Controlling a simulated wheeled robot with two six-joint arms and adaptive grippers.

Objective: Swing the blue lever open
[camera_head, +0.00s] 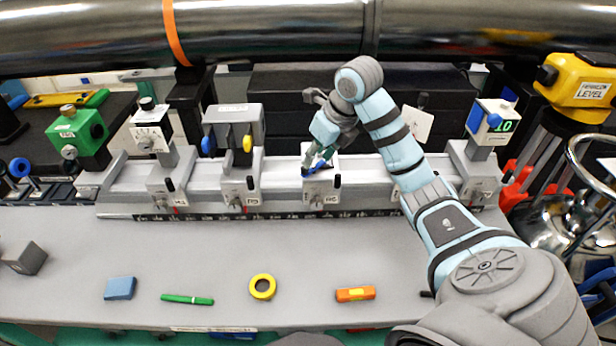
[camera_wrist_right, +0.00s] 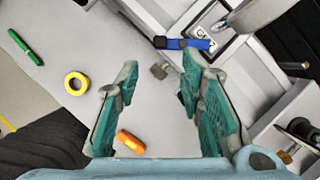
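The blue lever (camera_head: 314,170) shows at a carriage on the rail in the middle of the head view, partly covered by my right gripper. In the right wrist view the blue lever (camera_wrist_right: 190,43) has a dark end and lies beside a white label, just beyond the tip of the right-hand finger. My right gripper (camera_head: 318,164) is over that carriage. In the wrist view the right gripper (camera_wrist_right: 160,70) has its green-padded fingers wide apart with nothing between them. I cannot tell whether a fingertip touches the lever. My left gripper is out of view.
The rail (camera_head: 280,180) carries several carriages, with a green device (camera_head: 78,138) and a grey two-knob device (camera_head: 234,130) to the left. A blue block (camera_head: 120,288), green pen (camera_head: 187,299), yellow ring (camera_head: 262,287) and orange object (camera_head: 355,294) lie on the bench front.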

